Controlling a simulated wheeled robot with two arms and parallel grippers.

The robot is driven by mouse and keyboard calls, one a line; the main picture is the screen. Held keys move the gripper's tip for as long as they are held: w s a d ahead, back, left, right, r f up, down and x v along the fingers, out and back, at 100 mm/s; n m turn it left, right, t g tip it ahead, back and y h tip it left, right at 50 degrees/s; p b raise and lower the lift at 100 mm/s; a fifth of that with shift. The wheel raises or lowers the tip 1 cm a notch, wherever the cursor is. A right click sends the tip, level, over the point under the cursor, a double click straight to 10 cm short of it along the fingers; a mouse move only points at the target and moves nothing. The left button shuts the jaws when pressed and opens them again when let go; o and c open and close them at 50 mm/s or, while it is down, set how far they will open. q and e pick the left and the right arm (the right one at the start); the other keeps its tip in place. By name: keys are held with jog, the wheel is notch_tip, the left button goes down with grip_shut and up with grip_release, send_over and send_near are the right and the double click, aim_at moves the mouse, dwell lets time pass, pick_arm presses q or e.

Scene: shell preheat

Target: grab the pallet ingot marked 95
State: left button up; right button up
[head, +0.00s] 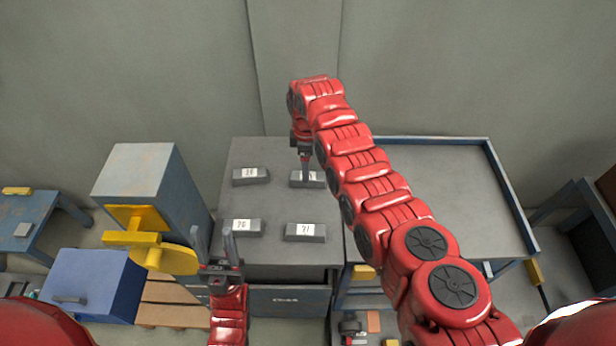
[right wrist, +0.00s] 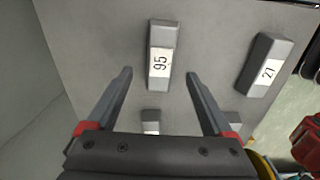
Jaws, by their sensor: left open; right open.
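The grey ingot marked 95 (right wrist: 161,30) lies on a grey table top in the right wrist view. In the head view it is the far right ingot (head: 295,180) of a two-by-two group, partly hidden by my right gripper (head: 306,178). My right gripper also shows in its wrist view (right wrist: 160,73), open and empty. The ingot lies just past its fingertips, lined up with the gap between them. My left gripper (head: 212,233) is open and empty by the table's left front, near the ingot marked 76 (head: 233,233).
An ingot marked 21 (right wrist: 260,80) lies beside 95. Another ingot (head: 250,180) lies at the far left; its label is hard to read. A blue-grey cabinet with a yellow fixture (head: 150,180) stands left. A grey-topped bench (head: 450,190) at right looks clear.

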aim_at(316, 180)
jog(key=f, duration=0.4)
jog(key=shift+d+f+b, duration=0.1)
jog(key=shift+d+b, duration=0.1)
jog(key=shift+b, duration=0.15)
grip_shut()
